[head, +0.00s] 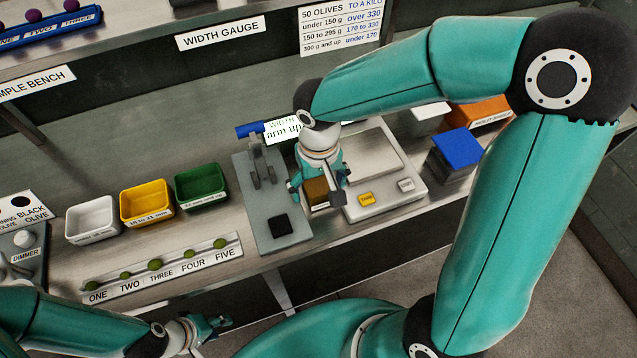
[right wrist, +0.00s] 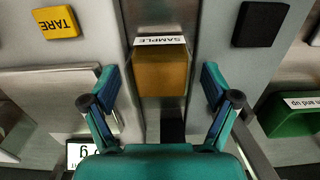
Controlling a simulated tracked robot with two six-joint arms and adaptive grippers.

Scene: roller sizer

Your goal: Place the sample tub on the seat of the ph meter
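The sample tub (right wrist: 161,75) is a brown-orange box with a white SAMPLE label, seen in the right wrist view between my right gripper's fingers. In the head view the tub (head: 316,191) shows partly under the right gripper (head: 319,196), between the width gauge and the scale. The right gripper (right wrist: 158,86) is open, with a gap on both sides of the tub. My left gripper (head: 210,328) is low at the front left, away from the tub; its finger opening is unclear. I cannot pick out a pH meter in these views.
The width gauge (head: 264,218) stands left of the tub, the scale (head: 405,190) right of it. White (head: 92,222), yellow (head: 146,205) and green (head: 201,188) bins and an olive rack (head: 163,268) lie left. A blue-topped box (head: 456,148) stands right.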

